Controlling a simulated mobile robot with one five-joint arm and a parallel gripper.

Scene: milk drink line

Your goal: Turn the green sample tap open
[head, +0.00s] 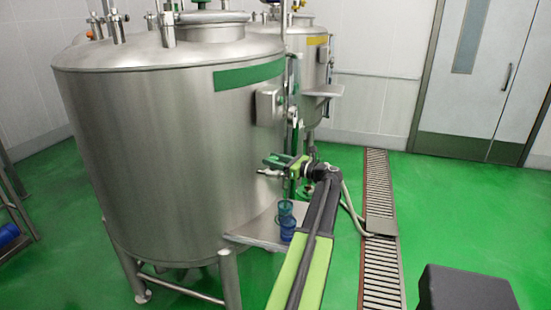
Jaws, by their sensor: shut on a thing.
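The green sample tap (273,160) sits on the right side of the near steel tank (180,140), above a small steel shelf. A short metal part (265,172) shows just below its green handle. My gripper (286,163) reaches the tap from the right and is shut on its green handle. The fingers are small in the picture and partly cover the handle, so its exact angle is hard to tell.
The steel shelf (253,231) below the tap holds a teal cup (286,208) and a blue cup (288,227), close to my arm. A second tank (305,70) with a yellow band stands behind. A floor drain (378,200) runs at right; the green floor there is mostly free.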

